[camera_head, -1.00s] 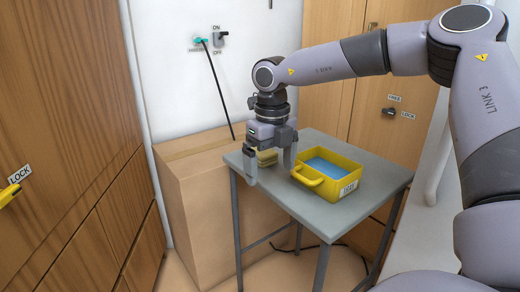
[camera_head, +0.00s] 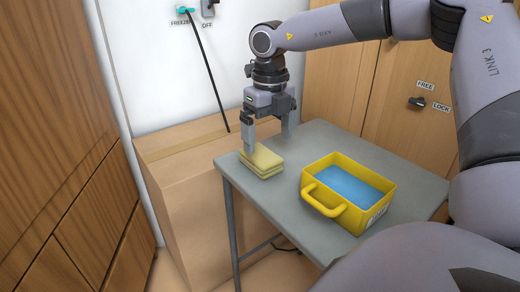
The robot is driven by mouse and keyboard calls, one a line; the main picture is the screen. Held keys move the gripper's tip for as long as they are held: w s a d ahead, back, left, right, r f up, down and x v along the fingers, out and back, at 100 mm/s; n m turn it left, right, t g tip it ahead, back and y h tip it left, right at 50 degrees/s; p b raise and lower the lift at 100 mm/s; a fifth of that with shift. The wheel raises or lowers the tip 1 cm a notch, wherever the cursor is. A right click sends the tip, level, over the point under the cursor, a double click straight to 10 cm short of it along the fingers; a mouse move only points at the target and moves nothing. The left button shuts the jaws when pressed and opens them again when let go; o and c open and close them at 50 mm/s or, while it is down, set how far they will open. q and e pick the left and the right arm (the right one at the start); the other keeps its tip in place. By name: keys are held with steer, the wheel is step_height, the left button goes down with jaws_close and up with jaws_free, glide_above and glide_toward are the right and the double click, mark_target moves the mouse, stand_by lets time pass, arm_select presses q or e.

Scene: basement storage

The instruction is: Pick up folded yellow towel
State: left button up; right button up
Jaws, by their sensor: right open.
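The folded yellow towel (camera_head: 262,162) lies flat in layers on the left corner of the grey table. My right gripper (camera_head: 269,143) points down with its jaws apart and nothing held between them. Its fingertips are just behind and above the towel in the picture. The left-hand finger ends by the towel's back left edge; whether it touches cannot be told. The towel's front and top are in plain view. My left gripper is not in view.
A yellow box with a handle and blue contents (camera_head: 348,190) stands on the grey table (camera_head: 270,205), right of the towel. A large cardboard box (camera_head: 190,190) is left of the table. Wooden cabinets (camera_head: 70,150) stand at the left. A black cable hangs on the back wall.

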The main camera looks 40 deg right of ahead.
mark_target(266, 158)
steer(key=shift+w+d+f, duration=0.1)
steer(key=shift+w+d, duration=0.25)
steer(key=shift+w, duration=0.05)
steer(key=f, duration=0.2)
steer(key=f+b, duration=0.1)
steer(key=f, duration=0.1)
steer(key=f+b, duration=0.1)
steer(key=f, duration=0.2)
steer(key=shift+w+a, duration=0.1)
steer(key=shift+a, duration=0.2)
steer(key=shift+r, duration=0.1)
steer(key=c, duration=1.1)
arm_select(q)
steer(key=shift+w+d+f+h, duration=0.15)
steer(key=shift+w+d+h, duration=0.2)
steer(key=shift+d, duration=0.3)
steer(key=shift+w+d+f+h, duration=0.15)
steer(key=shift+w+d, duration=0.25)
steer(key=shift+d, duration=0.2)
arm_select(e)
steer(key=shift+o, duration=0.2)
